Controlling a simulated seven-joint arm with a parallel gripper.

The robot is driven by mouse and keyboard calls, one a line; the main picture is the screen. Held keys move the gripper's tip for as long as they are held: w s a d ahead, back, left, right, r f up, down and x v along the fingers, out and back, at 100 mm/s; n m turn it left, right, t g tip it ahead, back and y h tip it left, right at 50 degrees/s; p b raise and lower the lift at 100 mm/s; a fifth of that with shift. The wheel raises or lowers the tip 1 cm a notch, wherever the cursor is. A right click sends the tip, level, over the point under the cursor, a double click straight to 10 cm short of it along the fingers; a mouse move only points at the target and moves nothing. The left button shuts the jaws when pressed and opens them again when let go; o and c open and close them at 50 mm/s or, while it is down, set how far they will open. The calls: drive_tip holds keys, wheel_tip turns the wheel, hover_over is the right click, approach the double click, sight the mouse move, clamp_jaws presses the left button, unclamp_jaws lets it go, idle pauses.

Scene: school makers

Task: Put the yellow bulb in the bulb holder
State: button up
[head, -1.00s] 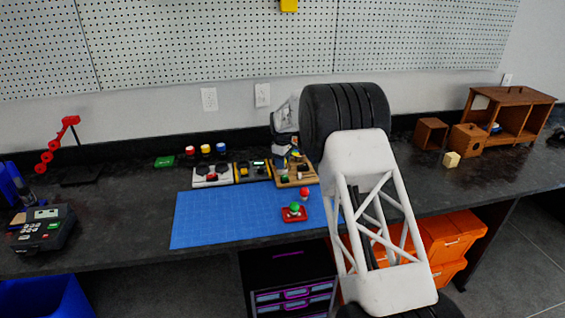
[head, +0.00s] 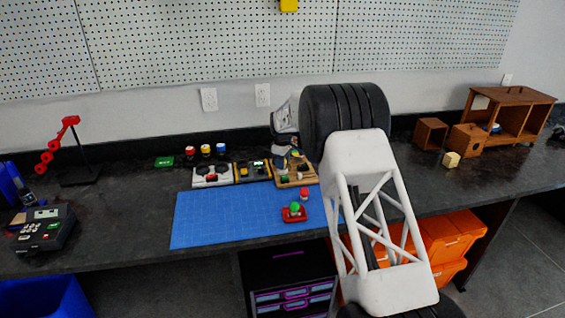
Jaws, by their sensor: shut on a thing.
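My gripper (head: 289,160) points down over the wooden board (head: 283,184) at the back of the workbench, just behind the blue mat. It is shut on a small yellowish thing, which I take to be the yellow bulb (head: 297,153); the fingers and my arm hide most of it. The wooden board carries several small parts, too small and too covered to tell which is the bulb holder. I cannot tell whether the bulb touches the board.
A blue mat (head: 225,222) lies in front, with a red-based piece with a green top (head: 293,212) and a red knob-like piece (head: 304,194). White (head: 212,175) and dark-and-yellow modules (head: 252,171) stand left of the board. Wooden boxes (head: 467,138) stand at right.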

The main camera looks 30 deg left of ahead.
drive_tip(key=shift+f, duration=0.5)
drive_tip(key=o, duration=0.6)
drive_tip(key=shift+o, duration=0.2)
drive_tip(key=shift+r, duration=0.15)
drive_tip(key=shift+r, duration=5.35)
